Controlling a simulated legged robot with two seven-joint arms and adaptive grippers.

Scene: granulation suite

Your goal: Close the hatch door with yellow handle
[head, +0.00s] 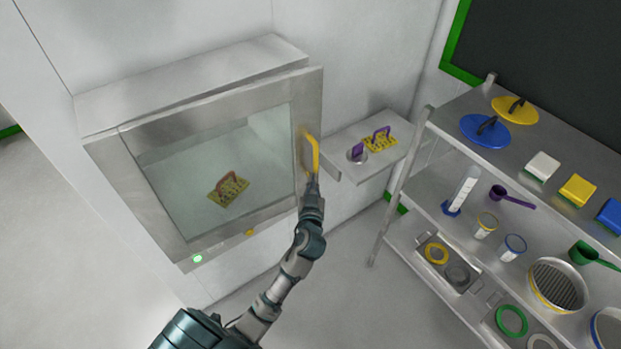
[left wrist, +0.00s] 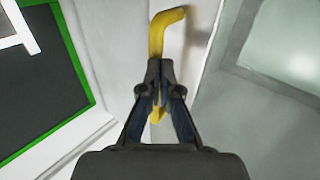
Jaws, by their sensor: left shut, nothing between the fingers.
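The hatch door (head: 215,165) is a metal-framed glass panel on a wall box (head: 190,70). It looks slightly ajar, with a narrow gap at the top that widens to the right. Its yellow handle (head: 313,153) is upright on the right side of the frame and also shows in the left wrist view (left wrist: 158,38). My left gripper (head: 312,178) is shut at the handle's lower part, with nothing held. In the left wrist view its fingertips (left wrist: 160,68) overlap the handle and hide its middle; I cannot tell if they touch. My right gripper is not in view.
A yellow plate with a brown handle (head: 229,188) shows through the glass. A wall shelf (head: 360,172) right of the hatch holds a purple-handled yellow plate (head: 381,140) and a small metal piece. A rack (head: 400,185) with scoops, containers and sieves stands at the right.

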